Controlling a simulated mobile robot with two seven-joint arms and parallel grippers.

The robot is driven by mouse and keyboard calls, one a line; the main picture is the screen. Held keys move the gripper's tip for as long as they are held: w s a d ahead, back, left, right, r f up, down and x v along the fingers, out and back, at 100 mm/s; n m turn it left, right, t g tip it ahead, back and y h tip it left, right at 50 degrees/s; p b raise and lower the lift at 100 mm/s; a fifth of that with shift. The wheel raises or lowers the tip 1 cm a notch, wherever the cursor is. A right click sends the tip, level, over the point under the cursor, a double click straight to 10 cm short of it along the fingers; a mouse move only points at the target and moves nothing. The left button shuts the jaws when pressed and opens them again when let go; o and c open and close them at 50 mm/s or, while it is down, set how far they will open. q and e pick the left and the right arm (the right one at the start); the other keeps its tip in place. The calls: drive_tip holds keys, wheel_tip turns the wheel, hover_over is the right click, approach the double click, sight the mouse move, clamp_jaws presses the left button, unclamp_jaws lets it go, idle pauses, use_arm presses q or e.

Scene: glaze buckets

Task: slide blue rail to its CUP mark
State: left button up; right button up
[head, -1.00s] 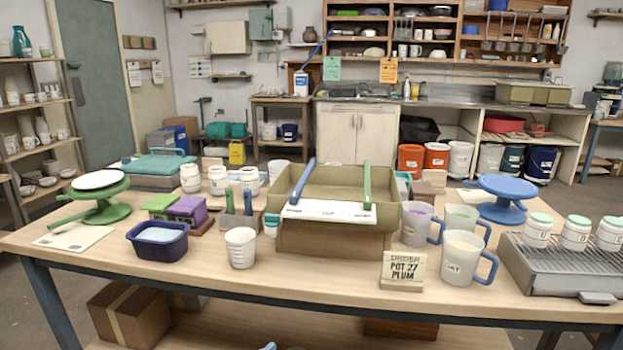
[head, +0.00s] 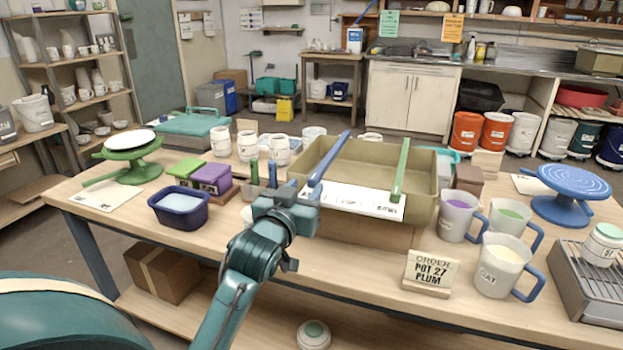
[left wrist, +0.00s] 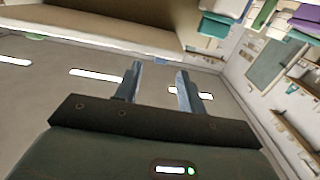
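The blue rail (head: 330,158) and the green rail (head: 401,172) lie across the olive basin (head: 423,172), the blue one at the left. A white marked strip (head: 352,201) runs along the basin's front under the rail ends; its lettering is too small to read. My left gripper (head: 300,198) is just in front of the blue rail's near end and hides the strip's left end. I cannot tell whether they touch. In the left wrist view my left gripper (left wrist: 160,72) has its fingers apart with nothing between them. My right gripper is not in view.
A purple tub (head: 215,178) and a navy bowl (head: 180,208) stand left of the basin. Mugs (head: 459,214) and an order sign (head: 431,273) stand to its right.

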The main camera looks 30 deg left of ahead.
sight(312, 181)
use_arm(q)
drive_tip(key=shift+x, duration=2.35)
drive_tip(key=shift+d, duration=0.1)
clamp_jaws()
